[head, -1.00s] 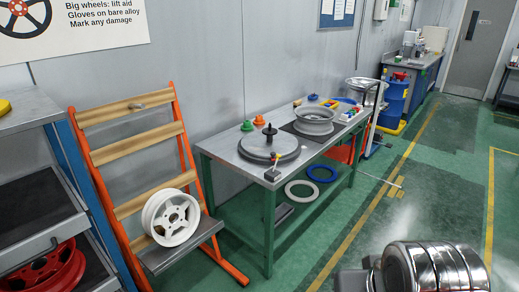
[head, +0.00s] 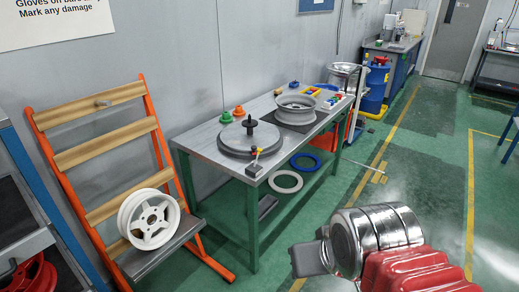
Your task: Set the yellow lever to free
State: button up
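A small lever (head: 255,154) with red and yellow parts and a pale tip stands on a dark block at the front edge of the grey workbench (head: 205,138). It is beside a round dark grey spindle plate (head: 248,141) with a black upright hub. The lever is small here, so its exact position and any markings cannot be read. Part of my arm, chrome with red ribbed sleeving and a dark end block, shows at the lower right, well apart from the bench. I see no gripper fingers.
A silver wheel (head: 295,107) lies on the bench behind the plate. Green and orange cones (head: 226,118) stand near the wall. A white wheel (head: 149,219) rests on an orange-framed rack (head: 100,152) at left. Open green floor lies right of the bench.

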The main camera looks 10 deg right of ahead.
aim_at(257, 158)
jog(key=z, duration=1.4)
jog(key=i, duration=2.2)
